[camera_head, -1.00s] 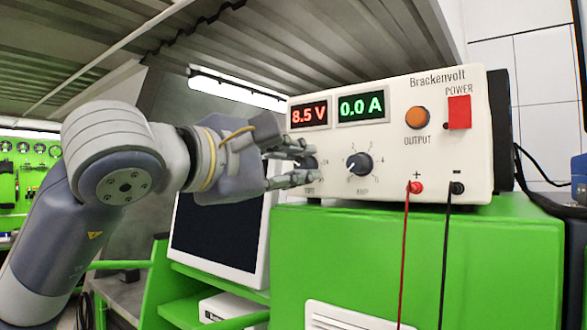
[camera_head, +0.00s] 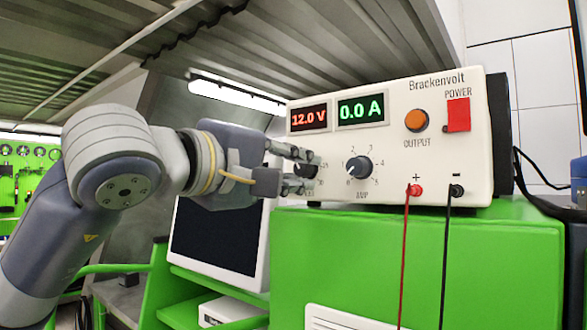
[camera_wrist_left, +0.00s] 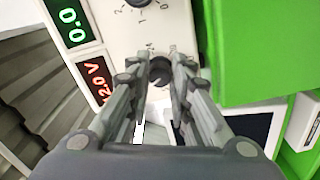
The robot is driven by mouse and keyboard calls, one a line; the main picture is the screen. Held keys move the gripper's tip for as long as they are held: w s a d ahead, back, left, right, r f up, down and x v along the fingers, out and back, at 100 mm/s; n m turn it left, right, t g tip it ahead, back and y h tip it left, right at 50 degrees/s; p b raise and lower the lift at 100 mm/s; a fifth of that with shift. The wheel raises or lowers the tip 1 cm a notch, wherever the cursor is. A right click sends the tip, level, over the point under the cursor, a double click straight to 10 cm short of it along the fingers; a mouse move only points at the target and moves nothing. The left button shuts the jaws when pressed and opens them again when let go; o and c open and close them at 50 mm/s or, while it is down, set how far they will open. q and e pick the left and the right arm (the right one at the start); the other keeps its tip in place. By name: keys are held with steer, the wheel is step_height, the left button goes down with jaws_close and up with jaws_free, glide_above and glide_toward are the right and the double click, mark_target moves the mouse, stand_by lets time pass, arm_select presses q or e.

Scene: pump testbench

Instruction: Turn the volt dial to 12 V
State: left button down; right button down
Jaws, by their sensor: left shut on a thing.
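The power supply (camera_head: 442,160) is a cream box marked Brackenvolt on a green cabinet. Its volt display (camera_head: 309,118) reads 12.0 V in red, and its amp display (camera_head: 361,109) reads 0.0 A in green. My left gripper (camera_head: 302,170) is shut on the dark volt dial (camera_head: 306,169), a finger on each side of it, and partly covers it. The left wrist view shows the volt dial (camera_wrist_left: 159,71) between the fingertips. The amp dial (camera_head: 358,167) is to the right, its pointer toward the lower left. My right gripper is out of view.
The orange output button (camera_head: 416,120) and red power switch (camera_head: 458,115) are at the upper right of the panel. Red (camera_head: 405,245) and black (camera_head: 446,250) leads hang down from the terminals. A dark monitor (camera_head: 218,235) stands below my left gripper; a green cabinet (camera_head: 420,260) supports the supply.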

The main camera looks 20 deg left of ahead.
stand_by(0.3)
arm_select(q)
steer(key=c, duration=1.4)
jaws_free()
steer(key=shift+c, duration=0.2)
steer(key=v, duration=1.2)
